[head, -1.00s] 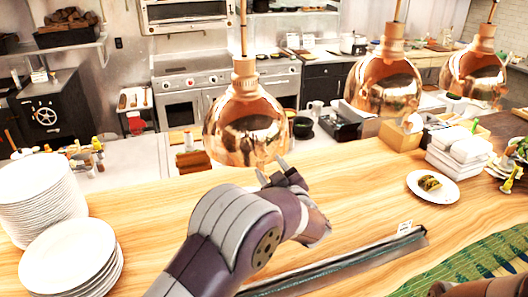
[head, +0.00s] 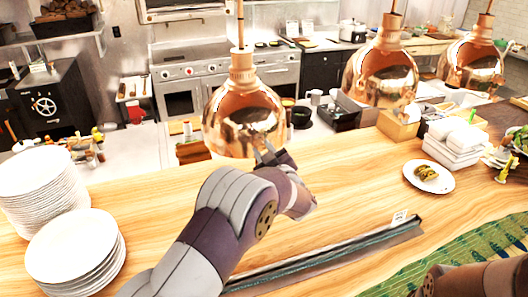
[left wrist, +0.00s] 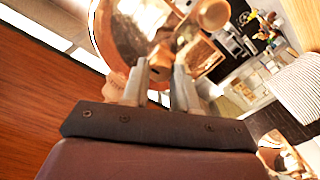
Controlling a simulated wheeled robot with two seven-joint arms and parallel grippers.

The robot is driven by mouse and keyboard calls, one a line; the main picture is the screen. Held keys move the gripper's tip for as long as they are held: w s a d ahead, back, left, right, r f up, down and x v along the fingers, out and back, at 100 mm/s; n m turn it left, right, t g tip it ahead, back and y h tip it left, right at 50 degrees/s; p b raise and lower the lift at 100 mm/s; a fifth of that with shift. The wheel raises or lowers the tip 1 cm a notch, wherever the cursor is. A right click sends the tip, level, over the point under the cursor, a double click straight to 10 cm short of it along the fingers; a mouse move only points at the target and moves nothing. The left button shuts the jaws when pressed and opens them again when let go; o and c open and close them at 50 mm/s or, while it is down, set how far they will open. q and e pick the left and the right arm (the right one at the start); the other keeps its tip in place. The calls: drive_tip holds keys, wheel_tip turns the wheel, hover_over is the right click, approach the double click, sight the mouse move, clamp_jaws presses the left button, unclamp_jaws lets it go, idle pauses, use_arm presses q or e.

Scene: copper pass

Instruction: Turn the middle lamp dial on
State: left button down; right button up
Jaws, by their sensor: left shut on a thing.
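Three copper heat lamps hang over the counter in the head view: the nearest lamp (head: 240,112) at left centre, another (head: 380,75) in the middle of the three visible, and one (head: 472,62) at right. My left gripper (head: 264,154) is at the nearest lamp's lower right rim. In the left wrist view, its fingers (left wrist: 160,88) are shut on a small copper-coloured dial (left wrist: 162,62) in front of the lamp's shade (left wrist: 112,38). The dial's mark and angle cannot be read. The dial is hidden in the head view. My right gripper is out of view.
Stacked white plates (head: 72,245) stand at left on the wooden counter (head: 170,205). A plate of food (head: 428,177) and white boxes (head: 458,142) are at right. A dark rail strip (head: 330,255) and a green patterned mat (head: 460,240) lie in front.

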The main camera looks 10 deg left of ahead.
use_arm(q)
drive_tip(key=n+b, duration=0.4)
drive_tip(key=b, duration=0.3)
drive_tip(key=n+b, duration=0.5)
drive_tip(key=b, duration=0.2)
drive_tip(key=n+b, duration=0.5)
drive_tip(key=b, duration=0.2)
drive_tip(key=shift+f+h, duration=0.25)
drive_tip(key=shift+h, duration=0.05)
drive_tip(key=shift+r+n+b, duration=0.2)
drive_tip(key=shift+n+b, duration=1.45)
drive_tip(key=shift+n, duration=0.15)
drive_tip(key=c, duration=0.9)
unclamp_jaws()
drive_tip(key=shift+w+a, duration=0.1)
drive_tip(key=shift+o, duration=0.2)
drive_tip(key=b+v, duration=0.3)
drive_tip(key=v, duration=0.9)
drive_tip(key=shift+s, duration=0.35)
